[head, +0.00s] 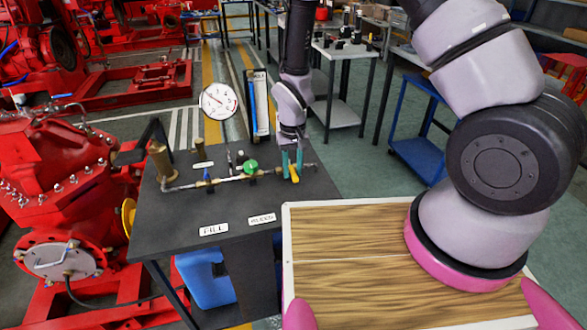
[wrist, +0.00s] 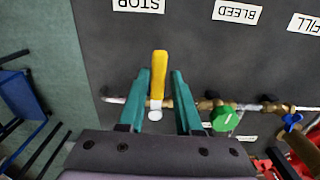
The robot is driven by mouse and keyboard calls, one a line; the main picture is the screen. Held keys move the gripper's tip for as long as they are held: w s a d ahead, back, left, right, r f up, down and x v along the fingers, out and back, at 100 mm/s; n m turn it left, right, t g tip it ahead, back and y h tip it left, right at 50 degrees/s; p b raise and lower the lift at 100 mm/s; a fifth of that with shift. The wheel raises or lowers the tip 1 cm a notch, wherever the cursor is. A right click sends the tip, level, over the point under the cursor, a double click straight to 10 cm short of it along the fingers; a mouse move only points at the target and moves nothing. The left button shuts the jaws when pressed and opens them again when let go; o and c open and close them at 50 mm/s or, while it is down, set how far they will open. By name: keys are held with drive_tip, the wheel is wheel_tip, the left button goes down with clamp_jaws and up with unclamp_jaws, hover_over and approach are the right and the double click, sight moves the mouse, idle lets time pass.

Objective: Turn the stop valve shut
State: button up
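The stop valve's yellow lever handle (head: 295,174) is at the right end of the brass pipe run (head: 240,178) on the dark bench (head: 235,205). In the wrist view the yellow handle (wrist: 159,72) stands across the pipe, pointing towards the STOP label (wrist: 138,5). My gripper (head: 292,164) is above the valve, with teal fingers pointing down. In the wrist view my gripper (wrist: 160,76) has one finger on each side of the handle, with a visible gap on both sides. The valve body is partly hidden.
A green-handled valve (head: 251,167) and a blue-handled valve (head: 207,175) sit along the same pipe. A round gauge (head: 219,101) stands behind it. A wood-topped surface (head: 340,270) is in front right, and a red pump (head: 60,180) stands left.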

sight(293, 173)
drive_tip(key=shift+o, duration=0.6)
wheel_tip(293, 173, up, 11)
drive_tip(key=shift+f, duration=0.1)
